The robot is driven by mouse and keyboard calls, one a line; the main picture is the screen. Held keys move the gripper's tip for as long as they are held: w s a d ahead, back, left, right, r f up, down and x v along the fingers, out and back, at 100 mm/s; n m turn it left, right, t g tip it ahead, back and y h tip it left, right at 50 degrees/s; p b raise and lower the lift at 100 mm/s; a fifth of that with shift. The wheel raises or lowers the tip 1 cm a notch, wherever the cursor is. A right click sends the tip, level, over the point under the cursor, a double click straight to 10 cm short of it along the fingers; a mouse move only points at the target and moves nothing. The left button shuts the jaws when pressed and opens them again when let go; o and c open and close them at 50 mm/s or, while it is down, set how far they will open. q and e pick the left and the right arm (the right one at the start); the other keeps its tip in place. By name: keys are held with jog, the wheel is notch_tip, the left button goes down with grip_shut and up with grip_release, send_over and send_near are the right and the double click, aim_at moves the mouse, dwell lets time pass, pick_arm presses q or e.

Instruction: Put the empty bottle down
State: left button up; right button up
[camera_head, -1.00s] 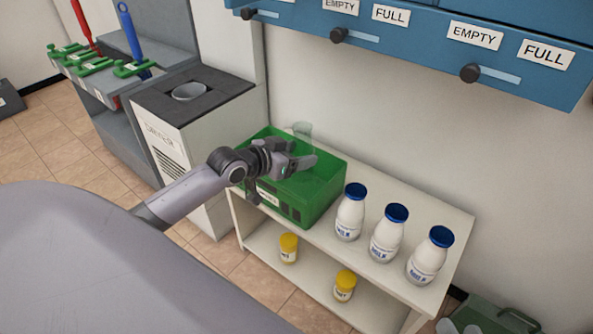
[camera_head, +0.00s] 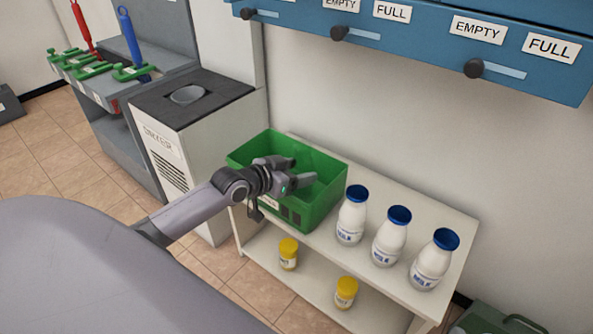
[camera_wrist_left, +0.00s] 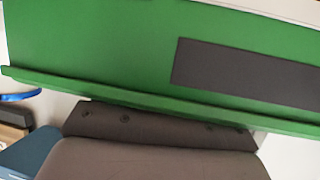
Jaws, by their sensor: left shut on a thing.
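My left gripper (camera_head: 300,171) is over and partly inside the green crate (camera_head: 322,208) in the head view. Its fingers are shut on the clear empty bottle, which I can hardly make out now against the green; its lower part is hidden. I cannot tell whether the bottle touches the crate's floor. The crate stands at the left end of the white shelf's top. In the left wrist view the crate's green wall (camera_wrist_left: 110,50) fills the upper part, and no bottle shows. My right gripper is not in view.
Three milk bottles with blue caps (camera_head: 351,220) stand right of the crate. Two yellow-capped jars (camera_head: 288,254) are on the lower shelf. A white bin unit (camera_head: 185,165) stands at the left. A blue cabinet (camera_head: 430,45) hangs above.

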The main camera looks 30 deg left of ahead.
pick_arm(q)
jog(key=o, duration=1)
jog(key=shift+s+f, duration=0.1)
jog(key=shift+f, duration=0.2)
jog(key=shift+o, duration=1.1)
jog(key=shift+f, duration=0.1)
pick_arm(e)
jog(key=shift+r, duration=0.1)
pick_arm(q)
jog(key=shift+r, duration=0.2)
jog(key=s+r+p, duration=0.2)
jog(key=s, duration=0.1)
jog(key=shift+s+a+r, duration=0.2)
jog(key=shift+a+r, duration=0.1)
jog(key=shift+a, duration=0.1)
jog(key=p, duration=0.4)
send_near(294, 170)
jog(key=shift+s+a+r, duration=0.2)
jog(key=shift+s+r, duration=0.05)
jog(key=shift+s, duration=0.2)
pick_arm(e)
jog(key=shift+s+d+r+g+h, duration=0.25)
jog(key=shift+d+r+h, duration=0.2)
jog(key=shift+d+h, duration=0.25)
